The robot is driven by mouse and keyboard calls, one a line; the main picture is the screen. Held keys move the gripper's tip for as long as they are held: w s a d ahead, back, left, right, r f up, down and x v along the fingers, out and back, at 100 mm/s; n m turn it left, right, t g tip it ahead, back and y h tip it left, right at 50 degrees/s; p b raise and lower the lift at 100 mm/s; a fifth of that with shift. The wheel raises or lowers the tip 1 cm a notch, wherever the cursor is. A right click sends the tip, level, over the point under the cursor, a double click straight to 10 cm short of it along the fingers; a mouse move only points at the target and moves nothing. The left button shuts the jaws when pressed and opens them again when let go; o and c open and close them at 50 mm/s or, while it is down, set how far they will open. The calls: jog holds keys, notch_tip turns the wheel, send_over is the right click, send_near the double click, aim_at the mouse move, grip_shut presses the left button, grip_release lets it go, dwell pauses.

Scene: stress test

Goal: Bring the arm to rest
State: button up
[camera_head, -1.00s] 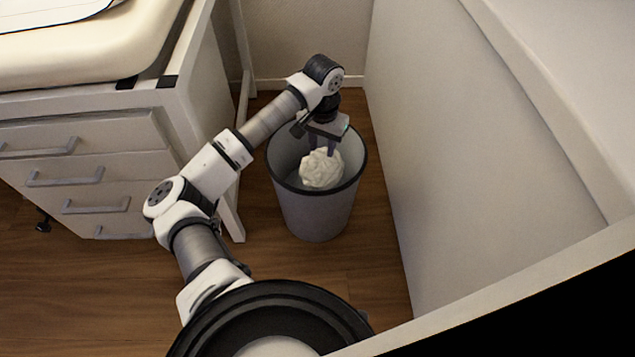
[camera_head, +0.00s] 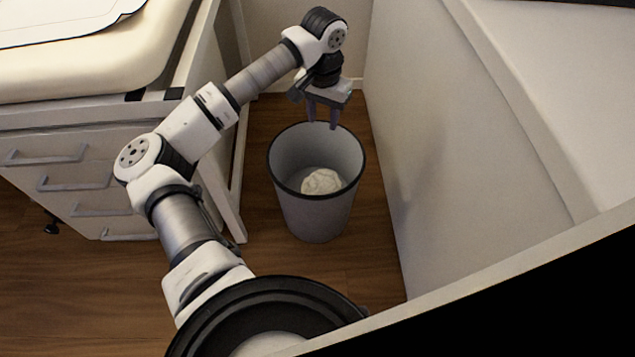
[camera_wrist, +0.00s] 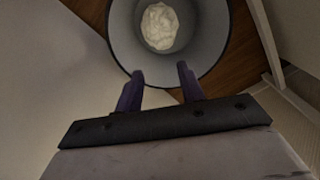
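My gripper (camera_head: 322,125) hangs above the far rim of a grey waste bin, its two fingers pointing down and apart with nothing between them. It also shows open and empty in the wrist view (camera_wrist: 158,78). The bin (camera_head: 315,215) stands upright on the wooden floor. A crumpled white ball (camera_head: 322,181) lies inside the bin, well below the gripper. In the wrist view the ball (camera_wrist: 160,26) lies inside the bin (camera_wrist: 122,30), ahead of the fingertips.
A white drawer cabinet (camera_head: 85,150) with a cream padded top (camera_head: 90,60) stands left, close to my arm. A pale panel (camera_head: 440,150) rises on the right. Wooden floor (camera_head: 365,270) shows around the bin. My arm is between cabinet and panel.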

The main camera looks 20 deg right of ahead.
jog(key=shift+r, duration=0.9)
